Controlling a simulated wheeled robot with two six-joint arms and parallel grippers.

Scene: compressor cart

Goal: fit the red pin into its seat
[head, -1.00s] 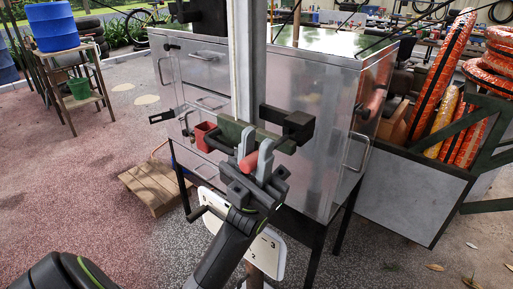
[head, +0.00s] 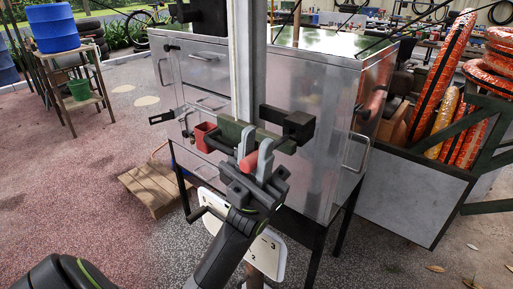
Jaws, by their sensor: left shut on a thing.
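The red pin (head: 250,161) is a short red piece held between the two grey fingers of my left gripper (head: 254,155). The gripper is shut on it and stands just in front of a dark green bar (head: 229,130). From this angle I cannot tell whether the pin touches the bar. No seat for the pin can be made out; the gripper and bar hide part of that area. My right gripper is not in view.
A red open box (head: 204,133) sits at the bar's left, a black bracket (head: 297,126) at its right. A grey post (head: 243,60) rises behind the bar, before a metal cabinet (head: 312,150). A white numbered plate (head: 268,254) is below the gripper.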

